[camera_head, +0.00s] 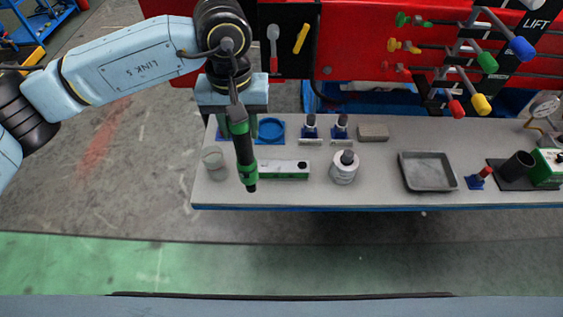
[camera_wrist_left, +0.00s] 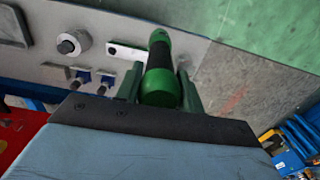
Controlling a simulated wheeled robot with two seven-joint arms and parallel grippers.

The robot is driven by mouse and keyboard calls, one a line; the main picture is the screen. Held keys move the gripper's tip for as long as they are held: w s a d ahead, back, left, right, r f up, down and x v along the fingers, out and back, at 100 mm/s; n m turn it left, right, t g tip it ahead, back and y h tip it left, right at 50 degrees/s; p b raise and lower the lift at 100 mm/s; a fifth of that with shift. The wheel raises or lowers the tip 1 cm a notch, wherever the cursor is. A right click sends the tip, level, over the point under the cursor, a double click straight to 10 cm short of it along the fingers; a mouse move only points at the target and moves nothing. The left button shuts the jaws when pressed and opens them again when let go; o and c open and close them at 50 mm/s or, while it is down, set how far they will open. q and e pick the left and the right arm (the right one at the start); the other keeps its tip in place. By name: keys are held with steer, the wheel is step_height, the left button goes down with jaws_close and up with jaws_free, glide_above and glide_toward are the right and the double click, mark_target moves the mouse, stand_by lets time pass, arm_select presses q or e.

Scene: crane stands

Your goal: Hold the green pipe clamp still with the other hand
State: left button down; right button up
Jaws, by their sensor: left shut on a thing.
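My left gripper (camera_head: 238,108) is shut on a green-and-black cylindrical tool (camera_head: 244,155) and holds it above the left part of the table, pointing down. In the left wrist view the tool (camera_wrist_left: 160,85) lies between my two green fingers. At the table's right end a black tube (camera_head: 517,166) leans on a dark plate beside a green block with a white top (camera_head: 548,166). I cannot tell for sure which thing is the pipe clamp. My left gripper is far to the left of that block. My right gripper is not in view.
The grey table (camera_head: 385,195) carries a grey tray (camera_head: 428,171), a white canister (camera_head: 344,168), a green-and-white bar (camera_head: 285,170), a blue dish (camera_head: 271,129) and a clear cup (camera_head: 212,158). Coloured-ended levers (camera_head: 470,60) stick out from the red panel behind.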

arm_select(q)
steer(key=a+r+p, duration=0.6)
steer(key=a, duration=0.6)
steer(key=shift+r, duration=0.3)
steer(key=shift+a, duration=0.1)
